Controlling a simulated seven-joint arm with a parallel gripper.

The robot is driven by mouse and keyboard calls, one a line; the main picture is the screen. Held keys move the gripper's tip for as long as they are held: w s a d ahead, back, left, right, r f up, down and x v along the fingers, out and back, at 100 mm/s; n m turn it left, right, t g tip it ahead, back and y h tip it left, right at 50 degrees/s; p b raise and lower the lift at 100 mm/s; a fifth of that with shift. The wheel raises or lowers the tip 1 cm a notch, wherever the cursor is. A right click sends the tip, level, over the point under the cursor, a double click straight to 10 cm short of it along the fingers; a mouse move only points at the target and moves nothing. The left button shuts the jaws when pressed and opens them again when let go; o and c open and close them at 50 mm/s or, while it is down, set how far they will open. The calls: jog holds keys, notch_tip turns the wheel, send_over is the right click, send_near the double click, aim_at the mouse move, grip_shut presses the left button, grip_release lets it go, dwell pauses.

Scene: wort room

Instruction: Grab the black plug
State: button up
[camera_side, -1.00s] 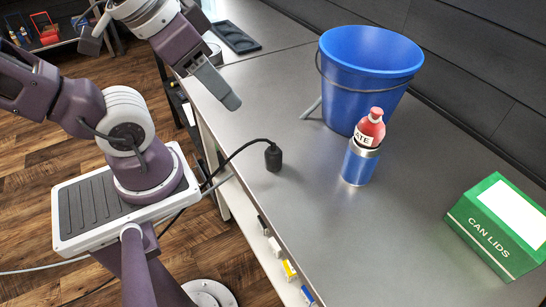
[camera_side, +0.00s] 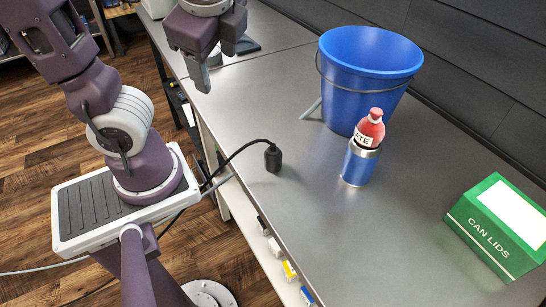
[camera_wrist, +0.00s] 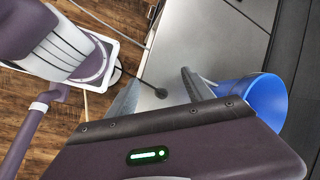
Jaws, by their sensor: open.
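The black plug (camera_side: 273,157) stands on the grey steel bench near its front edge, in the middle of the side view. Its black cable (camera_side: 232,160) arcs over the bench edge toward the lower left. In the wrist view the plug (camera_wrist: 161,93) is a small dark shape beyond the fingers, with its cable running up and left. My gripper (camera_side: 204,78) is open and empty, above the bench, up and left of the plug and well apart from it. In the wrist view its two fingers (camera_wrist: 160,97) are spread, with the plug between them in the picture.
A blue bucket (camera_side: 362,85) stands at the back of the bench. In front of it is a blue can (camera_side: 359,165) with a red-capped bottle (camera_side: 369,130). A green can-lids box (camera_side: 495,238) lies at the right. The bench around the plug is clear.

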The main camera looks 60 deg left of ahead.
jog(key=w+m+t+y, duration=0.1)
jog(key=w+m+y, duration=0.25)
jog(key=m, duration=0.25)
jog(key=m+t+y, duration=0.3)
jog(key=m+t, duration=0.1)
jog(key=m, duration=0.3)
send_over(276, 155)
jog(key=d, duration=0.2)
jog(key=shift+n, duration=0.3)
jog(key=f, duration=2.1)
jog(key=shift+s+a+f, duration=0.15)
jog(key=shift+s+f, duration=0.2)
jog(key=shift+s, duration=0.05)
jog(key=shift+g, duration=0.3)
jog(key=x, duration=0.7)
jog(key=shift+s+a+f, duration=0.15)
jog(key=shift+s+a, duration=0.05)
jog(key=shift+a, duration=0.1)
grip_shut()
